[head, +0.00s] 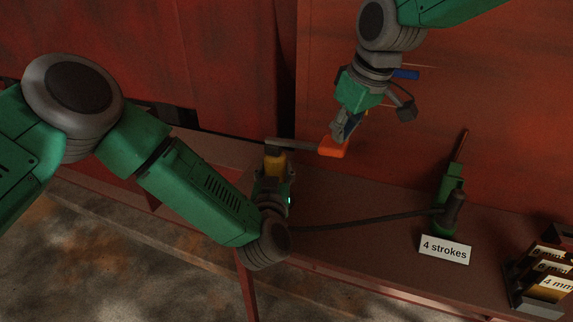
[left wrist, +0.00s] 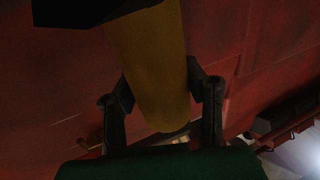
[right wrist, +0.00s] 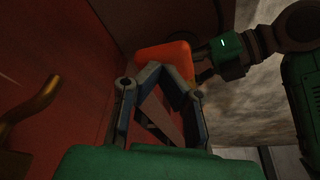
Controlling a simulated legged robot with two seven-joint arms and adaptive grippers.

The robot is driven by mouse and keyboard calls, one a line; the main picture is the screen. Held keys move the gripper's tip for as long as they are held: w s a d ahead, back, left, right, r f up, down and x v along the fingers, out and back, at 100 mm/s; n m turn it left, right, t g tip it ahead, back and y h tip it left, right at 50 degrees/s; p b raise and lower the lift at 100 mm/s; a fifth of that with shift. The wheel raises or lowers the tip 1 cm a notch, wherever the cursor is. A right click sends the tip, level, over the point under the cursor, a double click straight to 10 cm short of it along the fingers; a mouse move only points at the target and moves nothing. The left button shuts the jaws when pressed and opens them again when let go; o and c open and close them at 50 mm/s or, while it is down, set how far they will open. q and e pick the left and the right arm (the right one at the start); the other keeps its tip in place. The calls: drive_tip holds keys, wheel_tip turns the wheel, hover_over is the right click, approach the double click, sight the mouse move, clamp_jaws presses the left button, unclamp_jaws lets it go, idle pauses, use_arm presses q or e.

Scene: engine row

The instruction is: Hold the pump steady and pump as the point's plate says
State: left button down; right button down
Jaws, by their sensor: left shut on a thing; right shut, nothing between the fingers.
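The pump (head: 276,164) has a yellow body, a dark top and a grey lever (head: 293,145) ending in an orange handle (head: 333,147). My left gripper (head: 272,183) is shut on the yellow body, which fills the left wrist view (left wrist: 155,70) between the fingers. My right gripper (head: 342,135) is shut and empty, its fingertips right at the orange handle. In the right wrist view the closed fingertips overlap the orange handle (right wrist: 165,55); whether they touch cannot be told. A hose (head: 365,219) runs to a green point (head: 450,190) with a white plate (head: 445,249) reading "4 strokes".
The brown bench (head: 350,195) carries these things in front of a red wall (head: 430,130). The bench between pump and point holds only the hose.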

wheel_tip(320, 180, down, 3)
drive_tip(key=shift+r, duration=2.8)
drive_tip(key=shift+f, duration=0.1)
drive_tip(key=shift+f, duration=2.55)
drive_tip(key=shift+r, duration=2.65)
